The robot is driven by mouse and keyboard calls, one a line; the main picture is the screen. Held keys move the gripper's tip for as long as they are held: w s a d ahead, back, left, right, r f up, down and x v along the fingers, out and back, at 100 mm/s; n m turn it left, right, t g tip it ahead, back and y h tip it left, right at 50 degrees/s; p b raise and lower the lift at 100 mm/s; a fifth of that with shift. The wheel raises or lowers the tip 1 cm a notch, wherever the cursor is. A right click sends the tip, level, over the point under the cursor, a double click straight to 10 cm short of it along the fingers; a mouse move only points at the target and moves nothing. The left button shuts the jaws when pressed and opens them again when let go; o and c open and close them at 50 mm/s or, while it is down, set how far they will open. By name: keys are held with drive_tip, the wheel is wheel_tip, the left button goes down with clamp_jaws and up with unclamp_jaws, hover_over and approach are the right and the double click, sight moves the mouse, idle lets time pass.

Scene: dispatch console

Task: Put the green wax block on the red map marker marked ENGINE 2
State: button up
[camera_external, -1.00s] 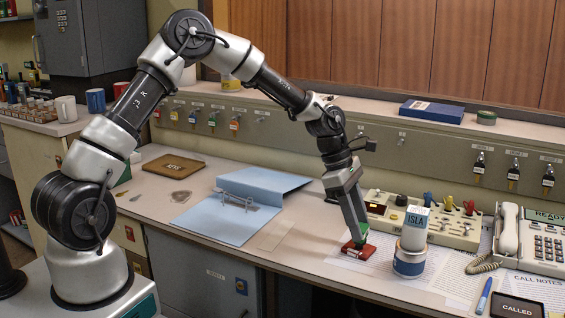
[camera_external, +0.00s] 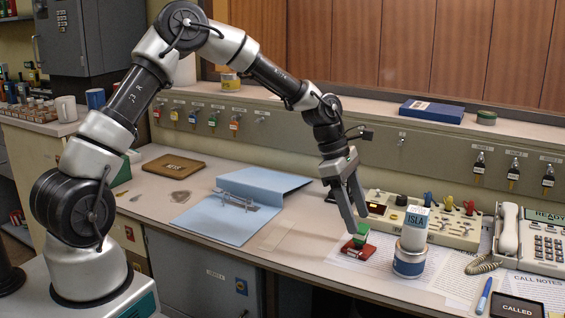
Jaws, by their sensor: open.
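The green wax block (camera_external: 360,235) sits on top of the red map marker (camera_external: 357,251) on the desk. The marker carries a small white label on its front that is too small to read. My gripper (camera_external: 357,220) is open just above the block, with its fingers spread and pointing down. The fingers hold nothing, and the block is supported by the marker.
A blue-and-white cylinder labelled ISLA (camera_external: 410,250) stands close to the right of the marker. Behind it is a switch panel (camera_external: 455,230). A phone (camera_external: 508,230) is at the right. An open blue binder (camera_external: 215,218) lies to the left, with printed sheets around the marker.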

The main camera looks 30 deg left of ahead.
drive_tip(key=s+a+r+m+t+y+p, duration=0.1)
drive_tip(key=s+a+r+m, duration=0.15)
drive_tip(key=a+r, duration=0.5)
drive_tip(key=s+a+r+m+t+y+p, duration=0.1)
drive_tip(key=a+r+m, duration=0.2)
drive_tip(key=a+r, duration=0.4)
drive_tip(key=s+a+r+m+t+y, duration=0.1)
drive_tip(key=s+a+r+m+t, duration=0.15)
drive_tip(key=s+a+m, duration=0.55)
drive_tip(key=s+a+r+m+t+y, duration=0.1)
drive_tip(key=s+a+r+m, duration=0.35)
drive_tip(key=s+a, duration=0.65)
wheel_tip(320, 180, up, 18)
drive_tip(key=p, duration=1.7)
drive_tip(key=shift+s+p, duration=0.2)
drive_tip(key=shift+p, duration=0.15)
